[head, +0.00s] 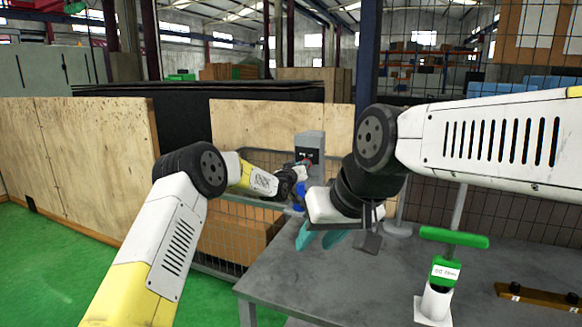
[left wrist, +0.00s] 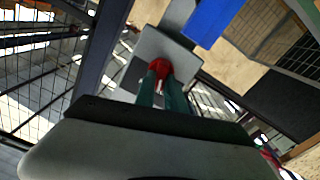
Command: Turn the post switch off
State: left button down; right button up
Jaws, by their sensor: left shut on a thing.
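The post switch (head: 310,141) is a grey box with a dark front panel, standing beyond the table's far left corner. Its red knob (left wrist: 160,67) shows in the left wrist view between my teal fingertips, with the grey box face (left wrist: 165,48) behind it. My left gripper (head: 304,164) is at the front of the box, shut on the red knob. Its fingers are small and partly hidden in the head view. My right gripper (head: 321,238) is lower and nearer, over the table's left edge, with its two teal fingers apart and nothing between them.
A grey table (head: 330,283) fills the lower right. On it stand a green T-handled gauge (head: 446,270) in a white holder and a brown wooden rack (head: 540,297). Wooden panels (head: 75,165) and wire mesh stand behind. Green floor (head: 40,265) is clear at left.

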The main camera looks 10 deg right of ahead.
pick_arm(q)
jog(key=shift+n, duration=0.3)
jog(key=c, duration=1.4)
grip_release()
jog(key=v, duration=0.7)
jog(key=shift+s+a, duration=0.25)
jog(key=shift+s, duration=0.05)
